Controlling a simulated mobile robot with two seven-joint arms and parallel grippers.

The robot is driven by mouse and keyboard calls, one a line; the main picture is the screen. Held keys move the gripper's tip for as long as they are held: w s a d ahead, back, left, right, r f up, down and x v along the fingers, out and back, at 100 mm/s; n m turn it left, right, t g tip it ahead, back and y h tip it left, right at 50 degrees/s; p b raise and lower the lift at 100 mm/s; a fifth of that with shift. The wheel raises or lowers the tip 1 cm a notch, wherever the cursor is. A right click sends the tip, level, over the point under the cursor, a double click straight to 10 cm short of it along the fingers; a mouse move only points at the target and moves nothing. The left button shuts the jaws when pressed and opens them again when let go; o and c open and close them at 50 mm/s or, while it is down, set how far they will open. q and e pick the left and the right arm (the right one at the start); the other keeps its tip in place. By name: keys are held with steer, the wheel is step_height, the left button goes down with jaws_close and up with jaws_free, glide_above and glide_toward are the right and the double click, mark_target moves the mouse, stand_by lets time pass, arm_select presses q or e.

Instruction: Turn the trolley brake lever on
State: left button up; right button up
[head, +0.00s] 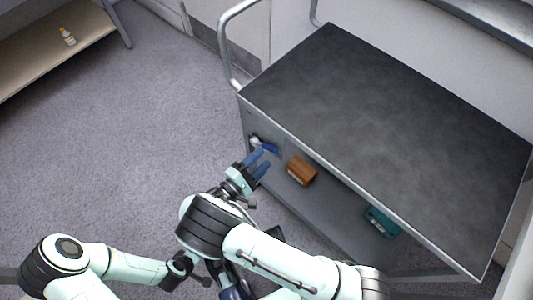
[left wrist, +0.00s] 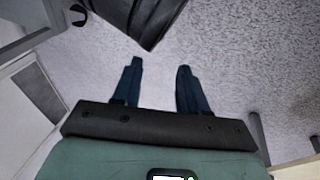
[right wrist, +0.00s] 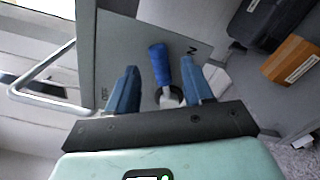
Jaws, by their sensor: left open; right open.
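The trolley (head: 390,110) has a dark grey top. Its brake lever (head: 268,147) has a blue grip and a pale base on the trolley's side panel. In the right wrist view the lever (right wrist: 159,65) stands out between the finger lines, with dark lettering on the panel at either side. My right gripper (head: 263,162) is open just short of the lever, its fingers apart on either side of the grip in the right wrist view and not closed on it. My left gripper (left wrist: 158,67) is open and empty over the floor; its fingers are not clear in the head view.
On the trolley's lower shelf are an orange-brown box (head: 301,171) and a teal box (head: 381,221). A metal push handle (head: 228,45) rises at the trolley's end. A bench with a small bottle (head: 67,36) is at upper left. The floor (head: 120,130) between is clear.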

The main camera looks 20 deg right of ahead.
arm_select(q)
steer(key=shift+s+d+r+p, duration=0.35)
steer(key=shift+s+r, duration=0.05)
steer(key=shift+s, duration=0.25)
arm_select(e)
steer(key=v, duration=1)
steer(key=shift+d, duration=0.1)
